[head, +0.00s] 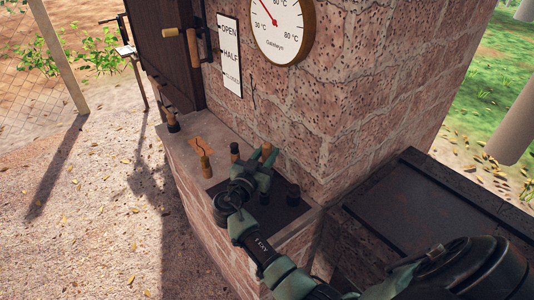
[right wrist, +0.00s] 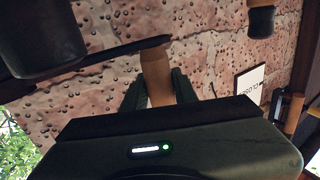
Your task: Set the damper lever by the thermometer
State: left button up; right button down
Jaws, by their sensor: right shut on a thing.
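The thermometer (head: 283,28) is a round, brass-rimmed dial high on the brick wall; its red needle points up and left. Left of it hangs a white sign (head: 230,57) reading OPEN, HALF and CLOSED; part of it shows in the right wrist view (right wrist: 249,90). A wooden handle (head: 193,48) with dark metal beside it sits left of the sign. My right gripper (head: 265,158) is low above the ledge, shut on a wooden handle (right wrist: 157,78), mostly hidden in the head view. I cannot tell whether this is the damper lever. My left gripper is not in view.
The brick ledge (head: 185,150) carries several small wooden and dark handled pieces, including one at the front (head: 205,165), near my right gripper. A dark door (head: 165,65) is at the left. A dark-topped box (head: 425,205) stands right of the ledge.

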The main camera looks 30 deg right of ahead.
jog(key=shift+a, duration=0.15)
dwell(0.8)
jog(key=s+a+n+t+y+b, duration=0.2)
jog(key=a+n+t+y, duration=0.4)
jog(key=y, duration=0.1)
jog(key=shift+s+b, duration=0.2)
jog(key=shift+b, duration=0.1)
jog(key=shift+a+t, duration=0.15)
jog(key=shift+t, duration=0.15)
jog(key=c, duration=1.1)
grip_release()
jog(key=shift+s, duration=0.1)
